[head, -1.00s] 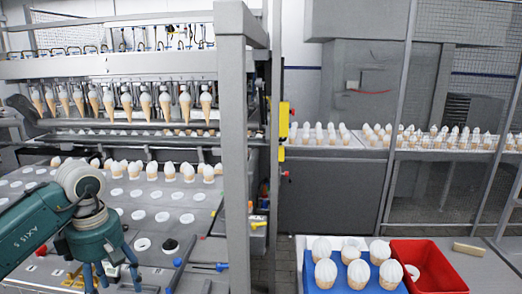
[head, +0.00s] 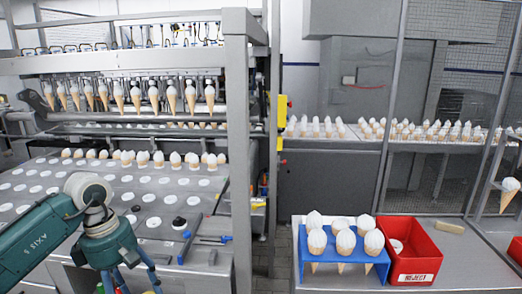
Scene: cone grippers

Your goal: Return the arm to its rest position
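My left arm comes in from the lower left in teal, with its gripper (head: 128,278) pointing down at the bottom edge. My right gripper is not in view.
A blue rack (head: 304,271) holds several white-topped cones (head: 346,240). Beside it stands a red reject bin (head: 418,262) with a white piece inside. A cone (head: 510,192) hangs at the right edge; its support is hidden. A grey post (head: 238,150) rises near my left arm.

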